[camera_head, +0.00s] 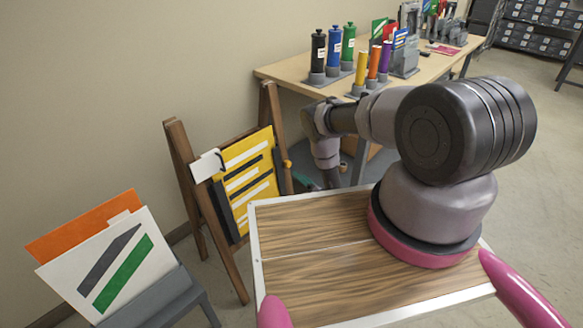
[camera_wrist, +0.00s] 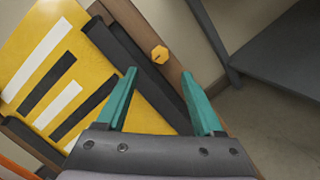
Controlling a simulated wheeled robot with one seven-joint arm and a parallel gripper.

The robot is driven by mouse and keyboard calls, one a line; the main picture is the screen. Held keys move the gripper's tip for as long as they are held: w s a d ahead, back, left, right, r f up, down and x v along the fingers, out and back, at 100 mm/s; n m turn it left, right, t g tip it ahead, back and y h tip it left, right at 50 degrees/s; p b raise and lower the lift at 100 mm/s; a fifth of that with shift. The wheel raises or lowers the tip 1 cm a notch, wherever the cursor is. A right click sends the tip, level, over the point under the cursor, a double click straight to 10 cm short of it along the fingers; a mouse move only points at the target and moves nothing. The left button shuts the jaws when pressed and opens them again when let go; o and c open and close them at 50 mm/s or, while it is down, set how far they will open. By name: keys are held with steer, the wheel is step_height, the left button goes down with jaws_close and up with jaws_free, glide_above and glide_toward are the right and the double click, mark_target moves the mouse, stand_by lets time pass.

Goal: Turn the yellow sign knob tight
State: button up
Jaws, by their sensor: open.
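The yellow sign (camera_head: 247,176) with white and black bars stands on a dark wooden easel in the head view. It also fills the left of the wrist view (camera_wrist: 88,52). The small yellow-orange knob (camera_wrist: 160,54) sits on the brown frame beside the sign's dark edge strip. In the head view the knob (camera_head: 287,164) shows at the sign's right edge. My gripper (camera_wrist: 159,73) is open, with its teal fingers apart and nothing between them. In the wrist picture the knob lies just beyond the fingertips, in line with the gap; I cannot tell the distance.
A wooden table (camera_head: 290,70) at the back holds several coloured bottles (camera_head: 333,48). A stand with orange and white boards (camera_head: 118,262) is at lower left. The wall is behind the easel. Open floor (camera_head: 535,190) lies to the right.

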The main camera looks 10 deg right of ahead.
mark_target(289, 165)
steer(key=x, duration=0.8)
steer(key=shift+w+a, duration=0.1)
steer(key=shift+w, duration=0.25)
jaws_close()
